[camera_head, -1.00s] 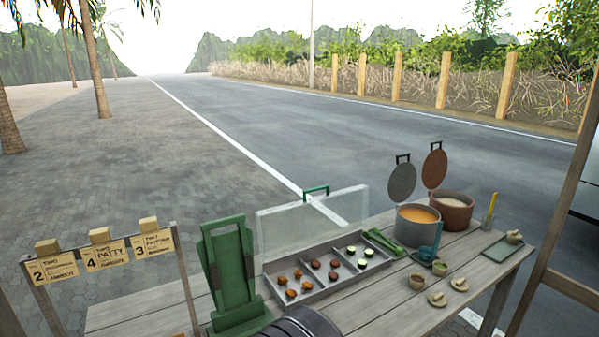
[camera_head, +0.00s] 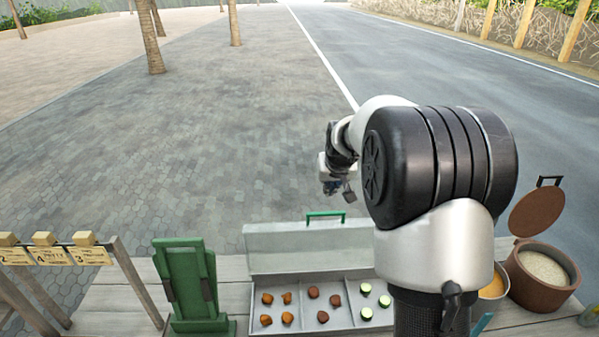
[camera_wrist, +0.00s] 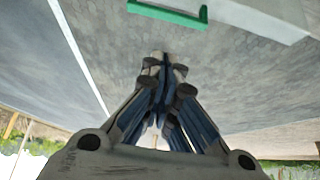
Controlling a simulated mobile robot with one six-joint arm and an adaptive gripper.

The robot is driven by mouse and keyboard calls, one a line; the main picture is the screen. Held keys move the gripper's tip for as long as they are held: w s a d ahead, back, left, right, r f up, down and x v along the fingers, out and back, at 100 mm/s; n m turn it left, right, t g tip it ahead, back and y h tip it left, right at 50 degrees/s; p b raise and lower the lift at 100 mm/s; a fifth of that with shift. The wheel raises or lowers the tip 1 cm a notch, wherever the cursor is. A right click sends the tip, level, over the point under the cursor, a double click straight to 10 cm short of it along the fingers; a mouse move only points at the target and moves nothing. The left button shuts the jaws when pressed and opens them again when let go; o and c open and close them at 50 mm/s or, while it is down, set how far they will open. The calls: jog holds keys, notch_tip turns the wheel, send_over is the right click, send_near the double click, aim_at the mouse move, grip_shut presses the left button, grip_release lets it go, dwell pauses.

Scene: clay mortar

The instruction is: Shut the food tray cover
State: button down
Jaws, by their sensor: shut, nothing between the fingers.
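The food tray (camera_head: 350,310) sits on the table at the lower middle of the head view, with food pieces in its compartments. Its pale grey cover (camera_head: 310,243) stands raised along the tray's far edge, so the tray is open. A green handle (camera_head: 325,215) is on the cover's top edge; it also shows at the top of the wrist view (camera_wrist: 167,14). My gripper (camera_head: 340,190) is shut and empty, above and apart from the handle in the head view. Its blue-padded fingers show together in the wrist view (camera_wrist: 165,62). My arm hides the tray's right end.
A green stand (camera_head: 185,280) is left of the tray, beside a sign rack (camera_head: 45,250). A brown pot (camera_head: 535,280) with a raised lid (camera_head: 537,212) and a partly hidden orange-filled pot (camera_head: 492,285) stand at right. The space behind the cover is open paving.

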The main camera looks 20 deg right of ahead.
jog(key=s+f+b+x, duration=0.1)
jog(key=b+x, duration=0.1)
jog(key=x, duration=0.7)
jog(key=shift+d+f, duration=0.2)
jog(key=shift+s, duration=0.15)
dwell(0.4)
